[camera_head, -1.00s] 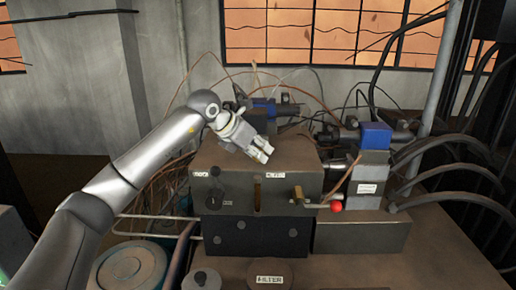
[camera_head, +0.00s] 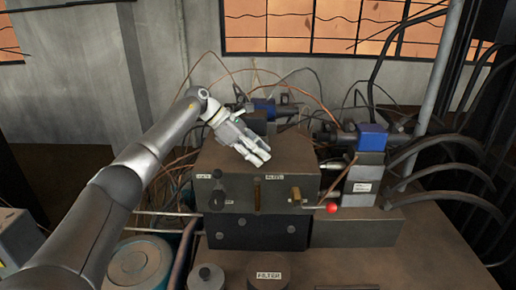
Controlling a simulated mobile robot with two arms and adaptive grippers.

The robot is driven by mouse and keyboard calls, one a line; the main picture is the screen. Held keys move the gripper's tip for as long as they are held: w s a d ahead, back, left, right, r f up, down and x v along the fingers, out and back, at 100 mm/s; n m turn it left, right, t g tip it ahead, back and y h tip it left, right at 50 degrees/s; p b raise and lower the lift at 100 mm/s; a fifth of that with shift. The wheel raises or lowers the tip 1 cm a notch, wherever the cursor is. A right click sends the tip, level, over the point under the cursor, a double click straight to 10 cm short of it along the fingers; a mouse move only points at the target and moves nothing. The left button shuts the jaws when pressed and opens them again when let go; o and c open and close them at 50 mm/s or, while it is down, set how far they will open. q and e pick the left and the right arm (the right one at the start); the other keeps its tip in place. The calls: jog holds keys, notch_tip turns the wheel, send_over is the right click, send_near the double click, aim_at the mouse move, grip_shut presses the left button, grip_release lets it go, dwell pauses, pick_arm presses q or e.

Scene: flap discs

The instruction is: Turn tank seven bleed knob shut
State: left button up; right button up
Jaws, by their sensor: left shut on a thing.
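A brown valve block (camera_head: 235,188) stands in the middle on a darker base. Its front carries a label that seems to read BLEED (camera_head: 274,178), a dark round knob (camera_head: 217,198), an upright brass strip (camera_head: 256,194) and a brass fitting (camera_head: 296,195) with a red-ended lever (camera_head: 332,208). I cannot tell which part is tank seven's bleed knob. My left gripper (camera_head: 262,156) reaches in from the upper left over the block's top, fingers pointing down toward the right. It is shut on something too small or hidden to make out. My right gripper is not in view.
Blue-capped valves (camera_head: 372,137) and thick black hoses (camera_head: 440,150) crowd the right and back. A cap labelled FILTER (camera_head: 268,274) and a round teal-sided lid (camera_head: 138,266) are in front. The brown bench top (camera_head: 420,255) is clear at the front right.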

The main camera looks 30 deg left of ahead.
pick_arm(q)
jog(key=shift+m+g+h+p, duration=0.35)
jog(key=shift+m+g, duration=0.25)
jog(key=shift+m, duration=0.2)
jog(key=o, duration=1)
jog(key=shift+o, duration=0.2)
jog(key=shift+a+r, duration=0.1)
jog(key=v, duration=1.1)
jog(key=shift+a+r, duration=0.2)
jog(key=shift+r, duration=0.1)
jog(key=shift+s, duration=0.1)
